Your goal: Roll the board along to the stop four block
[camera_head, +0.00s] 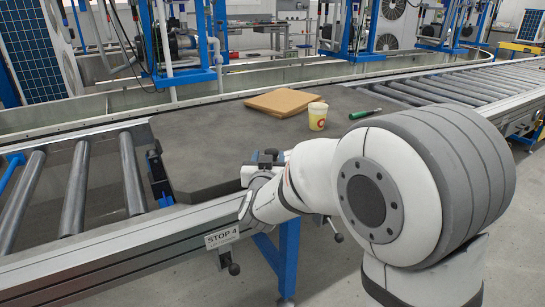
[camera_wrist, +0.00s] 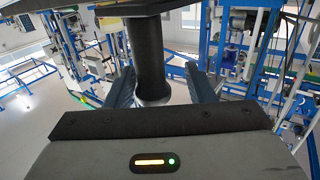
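The board (camera_head: 215,150) is a large dark grey slab lying flat on the roller conveyor in the head view. A label reading STOP 4 (camera_head: 222,238) is on the front rail, near the board's left end. A black and blue block (camera_head: 158,178) stands between the rails close to the board's left edge; I cannot tell whether they touch. My gripper (camera_head: 262,165) is at the board's front edge. In the wrist view, my gripper (camera_wrist: 165,88) has its fingers apart on either side of a black upright handle (camera_wrist: 149,50), with a gap visible on the right.
On the board are a brown cardboard piece (camera_head: 283,102), a yellowish cup (camera_head: 317,116) and a green-handled tool (camera_head: 365,114). Bare rollers (camera_head: 75,190) lie left of the board, and more rollers (camera_head: 450,88) lie right. Blue-framed pump stations (camera_head: 180,45) stand behind.

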